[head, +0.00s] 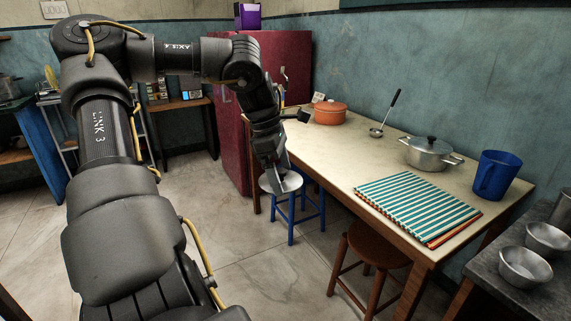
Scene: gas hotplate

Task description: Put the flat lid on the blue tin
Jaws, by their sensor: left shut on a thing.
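My left gripper (279,174) hangs past the near left edge of the table, in front of a blue stool. It is shut on a flat grey disc (290,184), which looks like the flat lid. The gripper partly covers the disc, and the disc overlaps the stool's top in the view. A tall blue vessel (494,176), open at the top, stands upright at the right end of the table. It is the only blue container I can make out, though I cannot tell for sure that it is the tin. It is well apart from the gripper. My right gripper is not in view.
The table (330,155) also holds an orange pot (330,113), a ladle (386,112), a lidded steel pot (430,153) and a striped cloth (418,207). A brown stool (378,243) stands at its front. Steel bowls (526,267) sit on a dark counter at right.

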